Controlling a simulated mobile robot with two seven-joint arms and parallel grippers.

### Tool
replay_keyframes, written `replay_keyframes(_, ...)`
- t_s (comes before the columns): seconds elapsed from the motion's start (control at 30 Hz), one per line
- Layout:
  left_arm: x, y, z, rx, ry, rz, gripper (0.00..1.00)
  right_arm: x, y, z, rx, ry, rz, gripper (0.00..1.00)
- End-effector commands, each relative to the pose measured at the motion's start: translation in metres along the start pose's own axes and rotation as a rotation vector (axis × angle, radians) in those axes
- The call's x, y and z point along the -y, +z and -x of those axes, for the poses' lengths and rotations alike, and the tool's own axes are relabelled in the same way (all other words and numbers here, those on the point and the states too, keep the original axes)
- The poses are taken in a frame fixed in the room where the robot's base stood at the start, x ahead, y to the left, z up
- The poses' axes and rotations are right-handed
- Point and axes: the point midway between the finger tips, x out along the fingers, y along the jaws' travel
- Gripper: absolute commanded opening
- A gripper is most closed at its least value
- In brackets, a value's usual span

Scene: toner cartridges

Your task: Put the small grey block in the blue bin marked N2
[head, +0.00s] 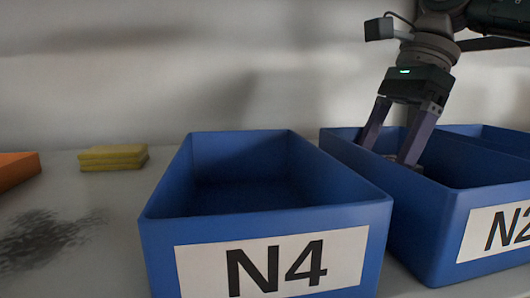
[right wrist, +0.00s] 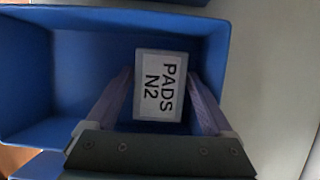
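The small grey block (right wrist: 160,86) shows in the right wrist view with a pale label reading "PADS N2". It lies between the fingers of my right gripper (right wrist: 160,78), near their tips. I cannot tell whether the fingers press on it or stand just apart from it. In the head view my right gripper (head: 387,157) points down, with its fingertips inside the blue bin marked N2 (head: 440,228). The bin's near wall hides most of the block there. The right wrist view shows the inside of a blue bin (right wrist: 85,75) around the block. My left gripper is not in view.
An empty-looking blue bin marked N4 (head: 160,235) stands left of the N2 bin. A yellow stack (head: 113,157) and an orange object (head: 15,169) lie further left. Part of another blue bin (head: 500,136) shows behind at the right. The grey table is clear at front left, with a dark smudge.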

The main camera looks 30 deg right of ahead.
Motion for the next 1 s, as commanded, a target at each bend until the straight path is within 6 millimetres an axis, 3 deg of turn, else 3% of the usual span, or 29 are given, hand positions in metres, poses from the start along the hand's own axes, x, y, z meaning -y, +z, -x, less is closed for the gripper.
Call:
replay_keyframes(0.2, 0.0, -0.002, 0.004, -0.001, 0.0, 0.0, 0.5, 0.001, 0.002, 0.009, 0.001, -0.002, 0.0, 0.86)
replay_keyframes(0.6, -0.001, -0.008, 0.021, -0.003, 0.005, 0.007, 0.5, 0.001, 0.002, 0.073, 0.002, -0.002, -0.001, 0.86)
replay_keyframes(1.0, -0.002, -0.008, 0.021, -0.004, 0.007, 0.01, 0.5, 0.0, 0.001, 0.078, 0.001, 0.0, 0.0, 0.86)
